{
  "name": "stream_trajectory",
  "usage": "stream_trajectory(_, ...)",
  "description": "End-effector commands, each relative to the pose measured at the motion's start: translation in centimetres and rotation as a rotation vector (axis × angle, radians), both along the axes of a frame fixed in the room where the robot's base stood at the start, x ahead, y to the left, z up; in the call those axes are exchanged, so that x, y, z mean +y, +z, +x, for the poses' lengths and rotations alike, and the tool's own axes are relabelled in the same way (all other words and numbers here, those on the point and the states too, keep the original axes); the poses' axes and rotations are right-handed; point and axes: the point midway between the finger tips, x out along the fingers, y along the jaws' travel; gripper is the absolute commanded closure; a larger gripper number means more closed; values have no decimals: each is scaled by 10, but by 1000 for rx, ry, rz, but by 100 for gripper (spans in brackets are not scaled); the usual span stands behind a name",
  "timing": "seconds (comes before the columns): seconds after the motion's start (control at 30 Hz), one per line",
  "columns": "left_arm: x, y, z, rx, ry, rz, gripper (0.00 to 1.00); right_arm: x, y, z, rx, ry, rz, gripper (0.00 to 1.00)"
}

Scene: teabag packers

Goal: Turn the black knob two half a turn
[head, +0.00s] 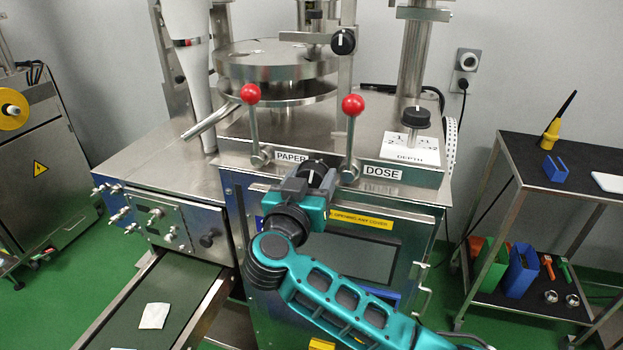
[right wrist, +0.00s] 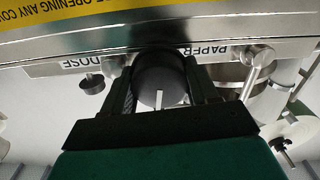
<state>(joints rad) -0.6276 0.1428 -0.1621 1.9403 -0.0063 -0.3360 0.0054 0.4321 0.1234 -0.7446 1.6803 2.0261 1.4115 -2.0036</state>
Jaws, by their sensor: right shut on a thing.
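A black knob (head: 314,172) with a white pointer line sits on the machine's front edge between the PAPER and DOSE labels. My right gripper (head: 310,185) is shut on it from the front. In the right wrist view the knob (right wrist: 160,72) sits between the two dark fingers (right wrist: 166,88), its white line along the gripper's axis. Other black knobs stand on the machine: one on the upper post (head: 343,41) and one above the DEPTH plate (head: 416,117). My left gripper is out of view.
Two red-ball levers (head: 250,94) (head: 352,105) rise close behind the held knob, to its left and right. A yellow warning label (head: 361,220) is on the front panel below. A conveyor (head: 140,308) runs at lower left. A black shelf cart (head: 577,158) stands at right.

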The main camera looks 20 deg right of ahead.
Motion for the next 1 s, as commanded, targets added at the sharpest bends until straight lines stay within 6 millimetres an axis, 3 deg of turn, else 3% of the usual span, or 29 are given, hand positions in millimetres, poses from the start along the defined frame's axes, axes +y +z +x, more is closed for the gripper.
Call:
stream_trajectory(0.5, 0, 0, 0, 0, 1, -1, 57, 0, 1, 0, -202, 0, 297, 72)
stream_trajectory(1.0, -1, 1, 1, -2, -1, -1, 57, 0, 2, 0, -258, 0, 373, 72)
